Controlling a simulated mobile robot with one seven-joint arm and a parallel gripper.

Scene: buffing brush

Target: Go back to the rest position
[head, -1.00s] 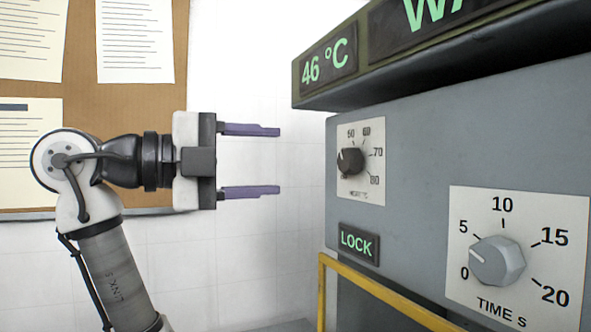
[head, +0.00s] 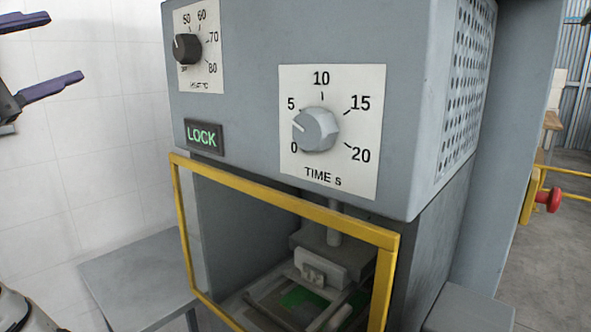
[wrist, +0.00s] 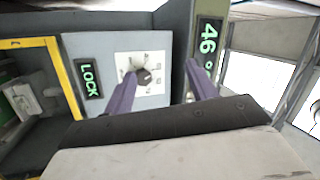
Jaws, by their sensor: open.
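My gripper (head: 30,55) is at the upper left edge of the head view, its two purple fingers apart with nothing between them. In the wrist view the gripper (wrist: 160,90) shows the same open fingers, facing the grey machine panel. The small black heat knob (head: 187,48) is on the panel to the right of the fingers, with a clear gap in the head view. It also shows between the fingers in the wrist view (wrist: 144,76). The grey time knob (head: 316,130) points between 0 and 5.
A yellow guard frame (head: 285,205) surrounds the machine's opening, with a press head and a green piece (head: 303,297) inside. A lit LOCK sign (head: 203,136) is above it. A grey side table (head: 140,275) stands at left. A red button (head: 549,200) is at far right.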

